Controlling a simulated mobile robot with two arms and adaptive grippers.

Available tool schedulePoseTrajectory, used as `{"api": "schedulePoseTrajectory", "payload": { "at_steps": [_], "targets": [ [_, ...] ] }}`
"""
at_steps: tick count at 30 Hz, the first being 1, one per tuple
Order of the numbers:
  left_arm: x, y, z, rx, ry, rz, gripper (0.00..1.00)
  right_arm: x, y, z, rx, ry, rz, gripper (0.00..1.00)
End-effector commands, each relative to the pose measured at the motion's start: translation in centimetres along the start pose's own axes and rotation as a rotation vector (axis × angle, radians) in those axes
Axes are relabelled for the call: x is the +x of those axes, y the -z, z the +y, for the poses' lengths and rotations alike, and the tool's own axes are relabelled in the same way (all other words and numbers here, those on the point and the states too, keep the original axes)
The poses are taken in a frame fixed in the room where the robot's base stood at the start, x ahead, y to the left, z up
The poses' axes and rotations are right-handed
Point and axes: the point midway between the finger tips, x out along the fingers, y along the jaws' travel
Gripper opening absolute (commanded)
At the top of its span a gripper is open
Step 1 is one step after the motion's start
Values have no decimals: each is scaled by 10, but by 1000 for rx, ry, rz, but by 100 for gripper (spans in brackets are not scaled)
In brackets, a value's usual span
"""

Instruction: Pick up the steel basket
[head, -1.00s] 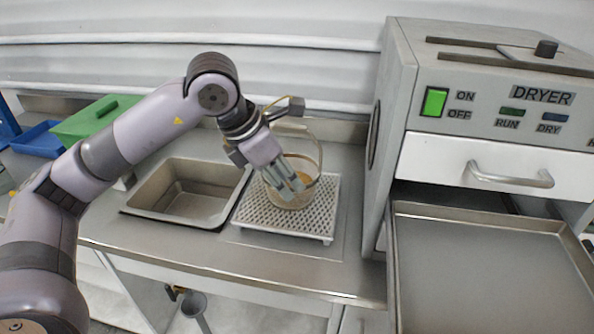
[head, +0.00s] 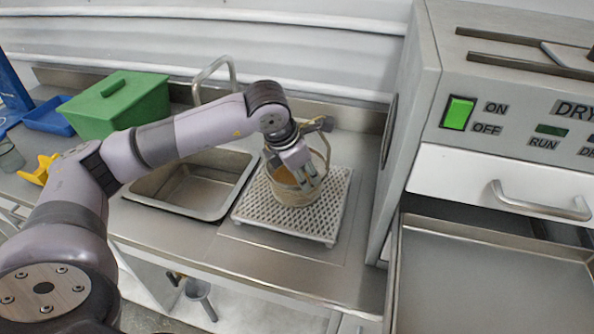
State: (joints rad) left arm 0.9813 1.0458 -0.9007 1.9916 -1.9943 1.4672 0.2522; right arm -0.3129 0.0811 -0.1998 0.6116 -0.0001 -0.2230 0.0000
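The steel basket (head: 292,197), round with a tall looped handle and brownish contents, stands upright on the white perforated rack (head: 264,221) beside the sink. My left gripper (head: 307,180) is at the basket from above, within the handle's loop. Its two fingers show a gap between them and overlap the basket's right rim in the picture. I cannot tell whether they touch the rim or handle. The gripper hides part of the basket's opening and handle. My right gripper is not in view.
A sink basin (head: 150,193) with a tap (head: 213,68) lies left of the rack. The dryer (head: 460,60) stands close on the right, its tray (head: 490,232) below. A green box (head: 115,105) and yellow item (head: 40,170) are at the left.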

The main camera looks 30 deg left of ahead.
Motion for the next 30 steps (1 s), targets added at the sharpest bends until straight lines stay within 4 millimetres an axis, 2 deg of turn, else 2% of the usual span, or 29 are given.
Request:
{"api": "schedulePoseTrajectory", "payload": {
  "at_steps": [3, 7, 12, 18, 25, 30],
  "targets": [
    [10, 0, 0, 0, 0, 0, 28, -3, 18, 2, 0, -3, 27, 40],
    [17, 0, 0, 0, 0, 2, 28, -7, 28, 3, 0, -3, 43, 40],
    [40, -2, 2, -2, 2, 3, 28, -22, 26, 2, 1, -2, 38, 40],
    [63, -2, 2, 1, 2, -1, 28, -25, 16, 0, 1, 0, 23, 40],
    [65, -2, 2, 1, 1, -2, 28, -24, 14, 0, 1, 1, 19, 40],
    [64, -2, 2, 1, 1, -2, 17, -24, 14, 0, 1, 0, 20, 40]
  ]
}}
